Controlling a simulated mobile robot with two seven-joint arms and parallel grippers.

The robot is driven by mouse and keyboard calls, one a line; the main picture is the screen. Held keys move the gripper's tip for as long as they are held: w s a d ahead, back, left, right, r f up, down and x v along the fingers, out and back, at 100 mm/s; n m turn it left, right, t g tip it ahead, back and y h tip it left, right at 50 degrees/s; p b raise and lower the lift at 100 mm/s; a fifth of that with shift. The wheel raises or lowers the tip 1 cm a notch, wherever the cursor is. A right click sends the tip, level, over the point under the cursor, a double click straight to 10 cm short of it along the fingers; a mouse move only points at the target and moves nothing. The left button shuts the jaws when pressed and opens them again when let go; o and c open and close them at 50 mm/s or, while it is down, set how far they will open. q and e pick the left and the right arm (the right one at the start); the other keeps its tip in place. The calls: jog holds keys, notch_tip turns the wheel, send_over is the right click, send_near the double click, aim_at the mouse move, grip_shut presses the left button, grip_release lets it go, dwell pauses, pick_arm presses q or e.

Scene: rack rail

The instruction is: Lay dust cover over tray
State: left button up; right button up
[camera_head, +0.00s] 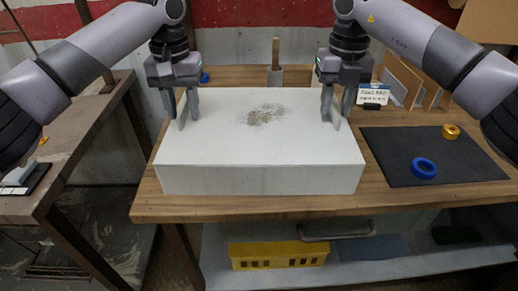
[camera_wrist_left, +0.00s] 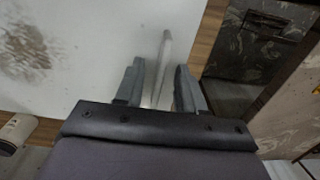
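A large white box-shaped cover (camera_head: 235,147) stands on the wooden table, with a brownish dusty smudge on its top. Its top also fills the left of the left wrist view (camera_wrist_left: 85,80). A thin pale upright tab stands at each side of the top. My left gripper (camera_head: 182,115) is at the left edge, its fingers apart on either side of the left tab (camera_wrist_left: 162,62), with small gaps visible. My right gripper (camera_head: 336,113) is at the right edge, its fingers apart around the right tab. No separate tray is visible; whatever is beneath the cover is hidden.
A dark mat (camera_head: 430,157) with a blue ring (camera_head: 423,168) and a gold ring (camera_head: 451,131) lies to the right. Behind are a small sign (camera_head: 373,94) and a wooden post (camera_head: 275,54). A yellow crate (camera_head: 278,256) sits on the shelf below. Another table (camera_head: 75,140) stands left.

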pick_arm(q)
notch_tip(320, 180, up, 12)
pick_arm(e)
notch_tip(320, 180, up, 12)
dwell(0.8)
pick_arm(q)
jog(key=shift+s, duration=0.1)
dwell(0.4)
